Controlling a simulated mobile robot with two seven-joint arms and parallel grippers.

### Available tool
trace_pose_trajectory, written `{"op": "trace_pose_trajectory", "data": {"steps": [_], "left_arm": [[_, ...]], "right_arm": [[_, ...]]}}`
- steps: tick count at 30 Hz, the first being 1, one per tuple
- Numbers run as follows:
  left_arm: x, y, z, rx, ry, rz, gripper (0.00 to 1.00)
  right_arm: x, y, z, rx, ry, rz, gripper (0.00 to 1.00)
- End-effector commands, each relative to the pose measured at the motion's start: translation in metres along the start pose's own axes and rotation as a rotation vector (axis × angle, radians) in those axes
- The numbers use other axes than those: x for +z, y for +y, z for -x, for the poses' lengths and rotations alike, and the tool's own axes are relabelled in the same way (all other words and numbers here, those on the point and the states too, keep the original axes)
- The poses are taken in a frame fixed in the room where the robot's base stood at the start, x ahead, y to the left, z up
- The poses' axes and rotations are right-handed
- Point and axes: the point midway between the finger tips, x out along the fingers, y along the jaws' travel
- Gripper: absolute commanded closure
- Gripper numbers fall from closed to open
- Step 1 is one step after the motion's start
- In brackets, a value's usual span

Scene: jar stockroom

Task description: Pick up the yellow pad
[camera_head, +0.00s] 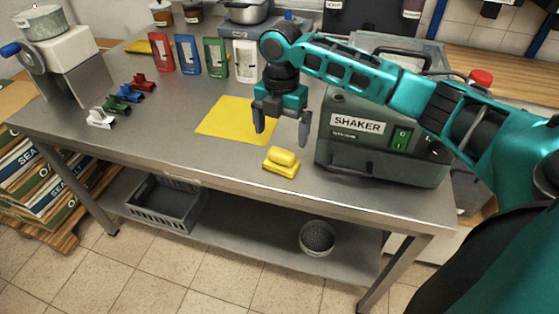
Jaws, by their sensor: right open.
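The yellow pad is not certain from its shape: a small yellow block-like object (281,160) with a raised rounded top sits near the front edge of the steel table (200,172). A flat yellow sheet (237,119) lies on the table behind it and to the left. My right gripper (281,133) hangs fingers down above the table, just behind the small yellow object in the picture. Its two fingers are apart with nothing between them. It partly covers the right side of the sheet. My left gripper is out of view.
The green-grey shaker machine (380,150) stands close to the right of my gripper. Red, blue, green and white holders (202,57) stand at the back. Several coloured clips (122,98) lie at the left. A grey crate (167,203) and a round perforated bowl (317,237) are on the lower shelf.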

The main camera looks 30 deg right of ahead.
Motion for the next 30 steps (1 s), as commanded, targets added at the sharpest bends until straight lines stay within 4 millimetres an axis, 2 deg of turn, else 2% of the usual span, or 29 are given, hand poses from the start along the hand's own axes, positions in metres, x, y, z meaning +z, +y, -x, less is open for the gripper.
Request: {"op": "trace_pose_trajectory", "data": {"steps": [1, 3, 11, 19, 23, 30], "left_arm": [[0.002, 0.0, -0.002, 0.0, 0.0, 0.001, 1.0], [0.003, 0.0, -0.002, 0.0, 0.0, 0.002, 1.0], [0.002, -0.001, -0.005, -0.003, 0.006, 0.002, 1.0], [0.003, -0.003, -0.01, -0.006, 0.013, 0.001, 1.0], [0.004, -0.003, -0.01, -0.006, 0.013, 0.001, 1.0], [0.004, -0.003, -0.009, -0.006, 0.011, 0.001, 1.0]], "right_arm": [[-0.001, 0.0, -0.012, -0.003, 0.002, -0.001, 0.0], [-0.001, 0.0, -0.024, -0.001, 0.002, -0.001, 0.0], [0.0, 0.0, -0.045, 0.001, 0.0, -0.001, 0.0], [0.002, -0.002, -0.084, 0.0, 0.0, -0.002, 0.0], [0.002, -0.002, -0.091, 0.003, -0.001, -0.001, 0.0], [0.002, -0.002, -0.092, 0.003, -0.001, -0.001, 0.02]]}}
